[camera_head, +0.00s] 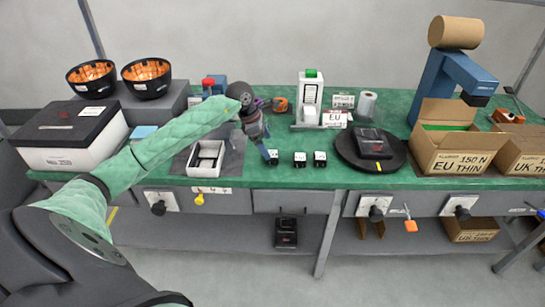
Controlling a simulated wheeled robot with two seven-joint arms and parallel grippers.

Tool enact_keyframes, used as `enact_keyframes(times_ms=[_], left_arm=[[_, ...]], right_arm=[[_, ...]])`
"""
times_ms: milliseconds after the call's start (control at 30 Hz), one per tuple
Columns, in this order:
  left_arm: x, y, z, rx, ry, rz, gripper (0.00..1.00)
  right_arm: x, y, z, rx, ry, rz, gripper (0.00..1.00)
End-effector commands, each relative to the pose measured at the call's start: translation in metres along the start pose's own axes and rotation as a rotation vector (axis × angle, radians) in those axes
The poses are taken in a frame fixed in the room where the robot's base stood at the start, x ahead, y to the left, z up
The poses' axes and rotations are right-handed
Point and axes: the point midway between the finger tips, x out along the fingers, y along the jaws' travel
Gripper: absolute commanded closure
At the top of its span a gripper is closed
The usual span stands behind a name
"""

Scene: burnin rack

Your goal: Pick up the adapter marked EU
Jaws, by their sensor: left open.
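Three small black-and-white adapters stand in a row on the green bench top: a left one (273,160), a middle one (300,160) and a right one (320,159). Their markings are too small to read, so I cannot tell which is marked EU. My left gripper (268,153) points down at the left adapter and partly covers it. It is open, with its fingertips at or just above that adapter; I cannot tell whether they touch. My right gripper is out of view.
Left of the gripper is an open white box (194,169) on a dark mat. A small stand with an EU sign (335,115) is behind the adapters. A round black turntable (345,150) holding a dark device is to their right. An EU THIN carton (450,160) is farther right.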

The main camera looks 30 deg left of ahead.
Motion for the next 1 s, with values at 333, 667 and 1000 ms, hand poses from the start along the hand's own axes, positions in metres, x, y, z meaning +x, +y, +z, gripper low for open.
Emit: enact_keyframes(times_ms=[333, 667, 1000], left_arm=[[0.034, -0.003, 0.0, -0.001, -0.002, -0.001, 0.06], [0.051, -0.002, -0.001, -0.001, 0.0, 0.001, 0.06], [0.051, -0.002, -0.001, -0.001, -0.001, 0.001, 0.4]], right_arm=[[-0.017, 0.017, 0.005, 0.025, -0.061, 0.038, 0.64], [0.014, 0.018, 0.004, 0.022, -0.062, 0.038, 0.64], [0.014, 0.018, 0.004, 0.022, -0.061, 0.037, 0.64]])
